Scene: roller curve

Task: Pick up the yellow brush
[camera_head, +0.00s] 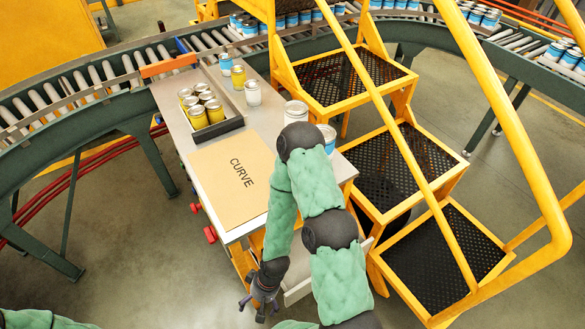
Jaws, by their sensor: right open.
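I cannot make out a yellow brush anywhere in this view. My right gripper (259,305) hangs low beside the near end of the metal work table (185,138), below its top. Its fingers are spread and nothing shows between them. A light grey drawer or panel (297,293) sticks out at the table's near end, just right of the gripper; my right arm hides most of it. Of my left arm only a green piece shows at the bottom left corner; its gripper is out of the picture.
On the table lie a brown board marked CURVE (228,180), a dark tray (219,130) with several yellow cans, and some white cans (295,113). A roller conveyor (80,85) curves behind. Yellow steps (395,165) with a rail stand close on the right.

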